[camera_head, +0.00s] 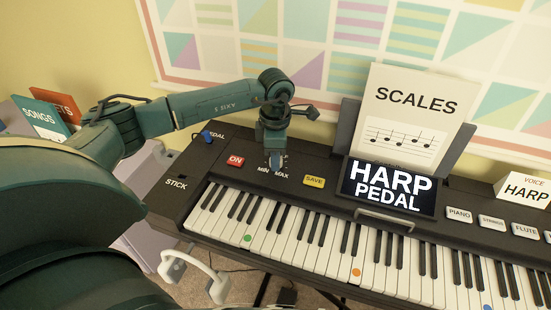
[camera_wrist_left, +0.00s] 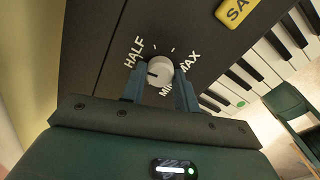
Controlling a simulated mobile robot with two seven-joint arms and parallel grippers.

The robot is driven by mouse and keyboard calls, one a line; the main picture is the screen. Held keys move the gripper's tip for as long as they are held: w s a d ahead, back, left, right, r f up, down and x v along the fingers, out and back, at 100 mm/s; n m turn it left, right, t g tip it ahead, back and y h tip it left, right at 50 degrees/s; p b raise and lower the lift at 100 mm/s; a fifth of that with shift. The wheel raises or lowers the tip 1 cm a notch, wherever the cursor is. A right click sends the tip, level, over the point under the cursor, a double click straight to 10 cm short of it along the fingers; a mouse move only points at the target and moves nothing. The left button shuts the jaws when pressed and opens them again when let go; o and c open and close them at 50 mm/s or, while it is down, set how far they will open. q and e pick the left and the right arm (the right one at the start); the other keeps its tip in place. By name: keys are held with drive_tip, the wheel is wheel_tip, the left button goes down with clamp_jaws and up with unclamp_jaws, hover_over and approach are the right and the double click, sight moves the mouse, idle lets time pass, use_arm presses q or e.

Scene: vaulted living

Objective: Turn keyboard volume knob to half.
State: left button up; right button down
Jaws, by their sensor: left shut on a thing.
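The white round volume knob (camera_wrist_left: 161,70) shows in the left wrist view on the dark keyboard panel. The labels HALF, MIN and MAX stand around it, HALF on the left in that picture. A small dark mark shows on the left part of the knob's face. My left gripper (camera_wrist_left: 158,88) is shut on the knob, one finger on each side. In the head view my left gripper (camera_head: 276,160) points down at the panel of the keyboard (camera_head: 325,172), just above the MIN and MAX labels, and mostly hides the knob. My right gripper is not in view.
A red ON button (camera_head: 236,160) and a yellow SAVE button (camera_head: 314,181) flank the gripper. The HARP PEDAL screen (camera_head: 388,189) and SCALES sheet (camera_head: 410,112) stand to the right. A wall is close behind.

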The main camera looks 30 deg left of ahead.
use_arm(q)
drive_tip(key=shift+w+r+m+b, duration=0.1)
drive_tip(key=shift+m+b, duration=0.2)
drive_tip(key=shift+m, duration=0.5)
drive_tip(key=o, duration=1)
drive_tip(key=shift+c, duration=0.2)
wheel_tip(320, 180, up, 13)
drive_tip(key=shift+s, duration=0.2)
